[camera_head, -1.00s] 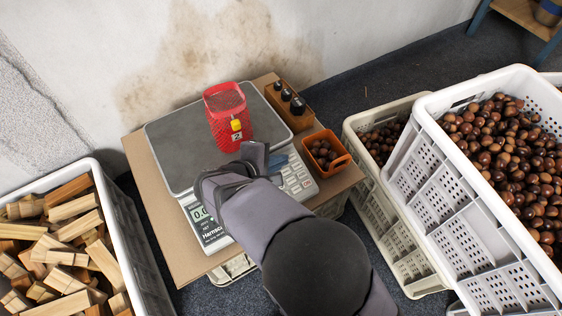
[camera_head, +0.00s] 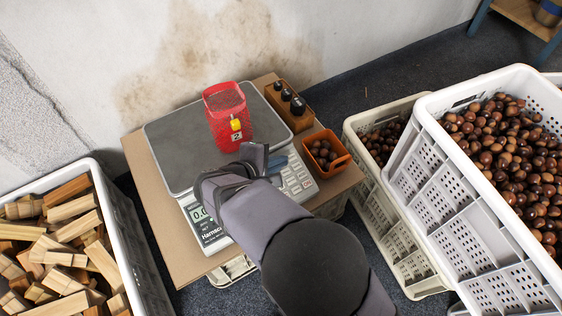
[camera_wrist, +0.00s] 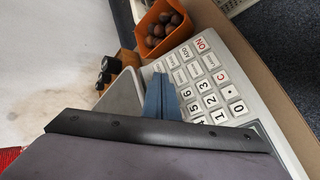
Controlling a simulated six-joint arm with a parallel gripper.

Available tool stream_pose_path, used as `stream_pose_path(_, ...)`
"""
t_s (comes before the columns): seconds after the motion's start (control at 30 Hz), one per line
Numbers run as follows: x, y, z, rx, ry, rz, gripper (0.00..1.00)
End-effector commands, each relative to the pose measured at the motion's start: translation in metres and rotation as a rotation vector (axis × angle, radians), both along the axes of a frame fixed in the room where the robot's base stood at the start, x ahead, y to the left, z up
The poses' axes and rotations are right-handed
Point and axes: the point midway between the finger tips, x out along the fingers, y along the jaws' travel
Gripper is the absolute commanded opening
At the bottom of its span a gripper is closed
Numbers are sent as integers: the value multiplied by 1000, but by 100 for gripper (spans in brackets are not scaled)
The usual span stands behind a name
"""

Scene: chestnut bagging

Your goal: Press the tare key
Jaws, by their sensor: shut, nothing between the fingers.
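The scale (camera_head: 165,150) stands on a cardboard-topped crate, its grey pan at the back and its keypad at the front right. The keypad (camera_wrist: 205,75) shows number keys, a red ON key and a red C key in the wrist view. Several small function keys are too blurred to read, so I cannot tell which is tare. My gripper (camera_head: 265,160) is shut and empty, low over the keypad. Its blue fingertips (camera_wrist: 161,98) lie over the keypad's edge near the pan and hide some keys; I cannot tell whether they touch. The display (camera_head: 198,212) is partly covered by my arm.
An orange bin (camera_head: 340,163) of chestnuts and a wooden block with dark knobs (camera_head: 279,100) sit right of the scale. Crates of wood (camera_head: 135,235) and chestnuts (camera_head: 440,225) flank it.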

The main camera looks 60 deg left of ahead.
Motion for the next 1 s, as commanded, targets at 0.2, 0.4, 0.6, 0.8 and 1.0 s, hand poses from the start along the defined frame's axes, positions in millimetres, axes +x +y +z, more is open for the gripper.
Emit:
stream_pose_path(0.2,0,1,-3,0,0,0,0)
stream_pose_path(0.4,0,1,-3,0,0,0,0)
stream_pose_path(0.6,0,1,-2,0,0,0,0)
stream_pose_path(0.8,0,-2,6,0,0,0,0)
stream_pose_path(1.0,0,-4,12,0,0,0,0)
